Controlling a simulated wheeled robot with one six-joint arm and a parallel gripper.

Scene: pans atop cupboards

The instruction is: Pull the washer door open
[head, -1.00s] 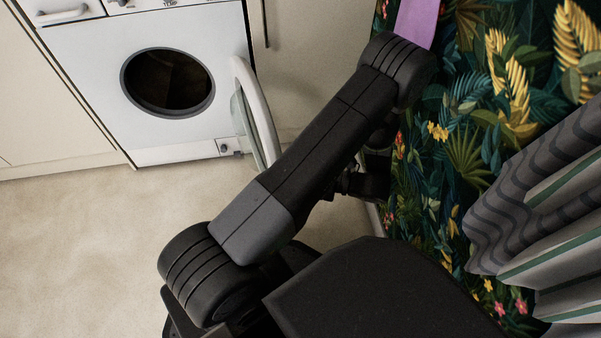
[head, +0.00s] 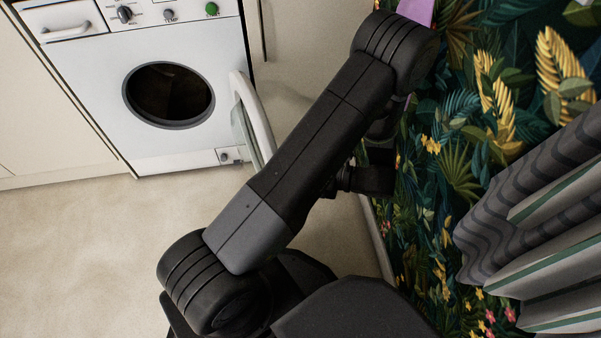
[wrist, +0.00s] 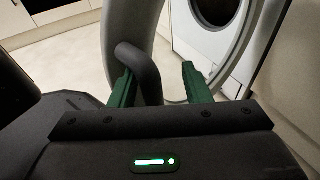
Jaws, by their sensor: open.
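The white washer (head: 180,75) stands at the upper left in the head view, its round dark drum opening (head: 168,95) uncovered. Its round door (head: 255,115) stands swung out on the right side, partly hidden behind my arm. In the wrist view the door's pale ring (wrist: 147,30) is close ahead, with the washer front (wrist: 205,45) behind it. My gripper (wrist: 157,82) has its green fingers apart. A dark curved handle-like bar (wrist: 140,65) shows beside the left finger; I cannot tell whether they touch. The gripper itself is hidden in the head view.
A patterned leafy wall (head: 450,140) and a grey curtain (head: 540,210) lie close on the right of my arm. Cream cupboards (head: 45,110) flank the washer. Bare beige floor (head: 80,250) is free at the lower left.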

